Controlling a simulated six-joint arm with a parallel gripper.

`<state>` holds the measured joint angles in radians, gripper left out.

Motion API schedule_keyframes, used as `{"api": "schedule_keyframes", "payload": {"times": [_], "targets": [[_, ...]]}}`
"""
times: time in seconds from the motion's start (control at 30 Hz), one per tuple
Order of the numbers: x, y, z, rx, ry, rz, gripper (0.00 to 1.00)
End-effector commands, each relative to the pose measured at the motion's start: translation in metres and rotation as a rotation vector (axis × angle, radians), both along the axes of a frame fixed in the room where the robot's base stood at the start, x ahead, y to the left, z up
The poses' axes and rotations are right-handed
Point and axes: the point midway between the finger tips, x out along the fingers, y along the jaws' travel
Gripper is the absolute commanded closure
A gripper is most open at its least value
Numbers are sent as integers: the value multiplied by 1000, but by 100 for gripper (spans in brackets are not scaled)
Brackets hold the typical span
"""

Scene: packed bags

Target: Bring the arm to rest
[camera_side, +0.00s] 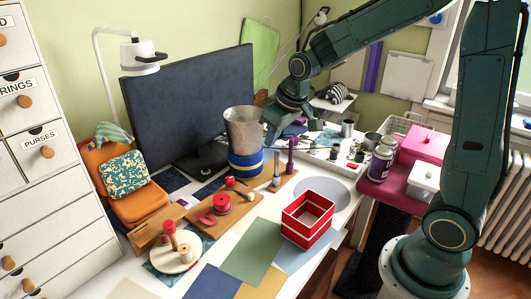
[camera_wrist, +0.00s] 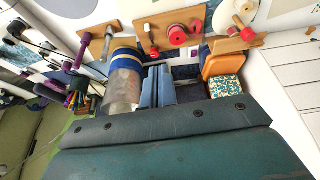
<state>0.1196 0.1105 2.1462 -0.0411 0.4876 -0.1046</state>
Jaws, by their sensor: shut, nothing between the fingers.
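My gripper (camera_side: 270,138) is in the air over the back of the desk, just right of the tall metal canister (camera_side: 242,130) in the side view. In the wrist view its two blue-grey fingers (camera_wrist: 158,72) are close together with nothing between them. The wrist view also shows the canister (camera_wrist: 125,80) just left of the fingers. I cannot tell whether the fingers touch it. My arm reaches in from the right, bent at the elbow.
An orange bag with a patterned pouch (camera_side: 125,175) is at left. A red open box (camera_side: 308,218) sits at the front right. Wooden boards with red spools (camera_side: 222,203) lie mid-desk. A pink box (camera_side: 425,145) stands at right.

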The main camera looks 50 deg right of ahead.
Motion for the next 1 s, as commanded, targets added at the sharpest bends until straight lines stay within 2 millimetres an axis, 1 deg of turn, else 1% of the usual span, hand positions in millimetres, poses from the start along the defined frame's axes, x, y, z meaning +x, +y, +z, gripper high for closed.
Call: {"api": "schedule_keyframes", "payload": {"times": [0.03,0.2,0.5,0.7,0.9,1.0], "targets": [[-10,3,11,-1,-10,2,100],[-42,12,36,-1,-24,1,100],[-103,24,69,0,-48,-2,100],[-144,31,81,3,-65,-2,100],[-185,36,86,8,-81,-4,100],[-202,37,86,11,-88,-4,100]]}}
